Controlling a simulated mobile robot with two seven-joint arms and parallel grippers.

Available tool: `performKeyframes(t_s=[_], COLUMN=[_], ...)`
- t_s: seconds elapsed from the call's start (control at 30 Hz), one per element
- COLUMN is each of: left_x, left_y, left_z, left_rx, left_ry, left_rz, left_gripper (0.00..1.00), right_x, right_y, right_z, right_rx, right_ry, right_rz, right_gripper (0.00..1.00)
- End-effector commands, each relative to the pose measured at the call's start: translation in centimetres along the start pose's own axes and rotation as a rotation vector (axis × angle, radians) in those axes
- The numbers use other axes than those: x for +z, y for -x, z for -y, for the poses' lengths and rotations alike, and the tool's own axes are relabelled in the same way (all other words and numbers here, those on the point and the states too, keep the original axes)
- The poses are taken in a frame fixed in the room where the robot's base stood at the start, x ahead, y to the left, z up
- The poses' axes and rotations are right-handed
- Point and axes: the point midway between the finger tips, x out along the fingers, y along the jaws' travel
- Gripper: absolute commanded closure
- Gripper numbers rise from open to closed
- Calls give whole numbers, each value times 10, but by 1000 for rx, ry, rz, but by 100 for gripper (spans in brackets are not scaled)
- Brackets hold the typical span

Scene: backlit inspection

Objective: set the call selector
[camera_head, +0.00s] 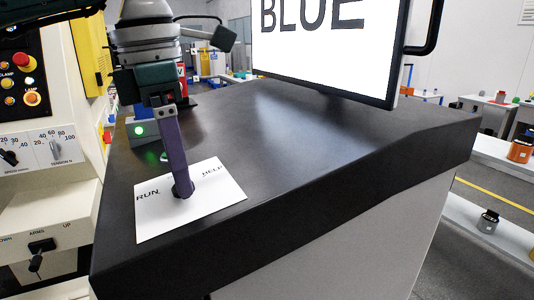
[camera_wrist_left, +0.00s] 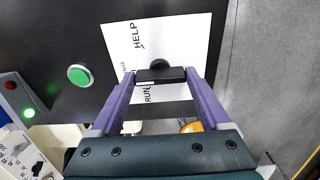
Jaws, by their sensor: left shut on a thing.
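The call selector is a black knob (camera_wrist_left: 160,74) on a white card (camera_wrist_left: 185,35) printed HELP and RUN, with a third label too small to read. My left gripper (camera_wrist_left: 160,76) is shut on the knob, with one purple finger at each end of its bar. In the head view, my left gripper (camera_head: 183,190) reaches down to the white card (camera_head: 222,198), and its fingers hide most of the knob. RUN lies to the left of the fingers and HELP to the right. I cannot tell which label the knob points at. My right gripper is not in view.
A screen (camera_head: 320,45) reading BLUE stands at the back of the black console top (camera_head: 280,140). A green button (camera_wrist_left: 80,75) sits beside the card. A box with a lit green lamp (camera_head: 139,130) stands behind. A control panel (camera_head: 50,150) is at left. The console's right side is clear.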

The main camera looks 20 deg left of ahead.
Motion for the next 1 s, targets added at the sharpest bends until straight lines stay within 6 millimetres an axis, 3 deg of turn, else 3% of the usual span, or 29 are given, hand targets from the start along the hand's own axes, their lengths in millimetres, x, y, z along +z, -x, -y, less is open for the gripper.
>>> performKeyframes(t_s=[0.03,0.07,0.2,0.57,1.0], left_x=[1,1,1,1,1], left_y=[2,2,1,8,88], left_z=[0,0,0,0,0], left_rx=[-2,-2,-1,1,1], left_ry=[-1,-1,0,1,0], left_rz=[3,4,3,4,5], left_gripper=[76,17,1,0,0], right_x=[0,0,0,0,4], right_y=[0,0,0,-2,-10], right_z=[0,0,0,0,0], right_rx=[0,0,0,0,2], right_ry=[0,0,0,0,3], right_rz=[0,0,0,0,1], right_gripper=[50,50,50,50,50])
